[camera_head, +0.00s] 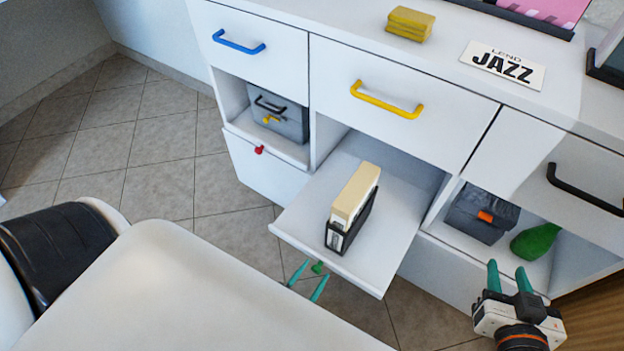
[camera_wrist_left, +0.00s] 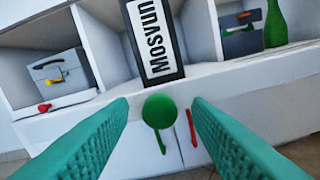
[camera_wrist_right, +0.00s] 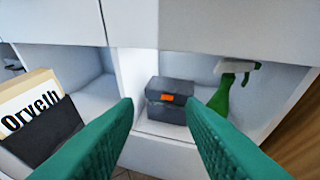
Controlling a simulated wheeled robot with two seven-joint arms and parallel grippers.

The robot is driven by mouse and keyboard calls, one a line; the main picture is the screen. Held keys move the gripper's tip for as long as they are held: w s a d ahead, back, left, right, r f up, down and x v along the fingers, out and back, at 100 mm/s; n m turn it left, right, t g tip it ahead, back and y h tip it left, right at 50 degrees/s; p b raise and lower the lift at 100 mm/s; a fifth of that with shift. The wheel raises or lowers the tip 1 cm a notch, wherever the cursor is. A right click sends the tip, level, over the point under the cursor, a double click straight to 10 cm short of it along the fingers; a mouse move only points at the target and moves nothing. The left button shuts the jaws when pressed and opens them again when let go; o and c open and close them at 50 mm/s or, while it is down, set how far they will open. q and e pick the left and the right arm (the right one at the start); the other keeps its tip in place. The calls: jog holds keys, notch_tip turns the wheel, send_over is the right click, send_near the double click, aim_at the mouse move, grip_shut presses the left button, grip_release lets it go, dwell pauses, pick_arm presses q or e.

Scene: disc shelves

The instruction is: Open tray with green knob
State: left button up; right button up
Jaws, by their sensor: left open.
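The tray (camera_head: 385,262) is a white board that sticks out of the middle compartment of the white cabinet. Its green knob (camera_head: 317,267) is on the front edge; in the left wrist view the knob (camera_wrist_left: 159,111) shows large. My left gripper (camera_head: 307,281) is open, with its teal fingers on either side of the knob; I cannot tell whether they touch it. A cream box in a black holder (camera_head: 353,205) stands on the tray. My right gripper (camera_head: 508,277) is apart and empty, in front of the right compartment; its fingers (camera_wrist_right: 160,125) show open in the right wrist view.
A grey toolbox (camera_head: 280,118) sits in the left compartment above a red knob (camera_head: 259,150). A dark box (camera_head: 481,213) and a green spray bottle (camera_head: 536,241) are in the right compartment. Drawers have blue (camera_head: 238,43) and yellow handles (camera_head: 387,101).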

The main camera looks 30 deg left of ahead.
pick_arm(q)
jog(key=s+p, duration=0.1)
jog(key=s, duration=1)
jog(key=shift+s+a, duration=0.2)
jog(key=shift+s, duration=0.15)
pick_arm(e)
jog(key=s+d+f+g+h, duration=0.1)
jog(key=s+f+g, duration=0.3)
jog(key=shift+d+f, duration=0.2)
jog(key=shift+d, duration=0.2)
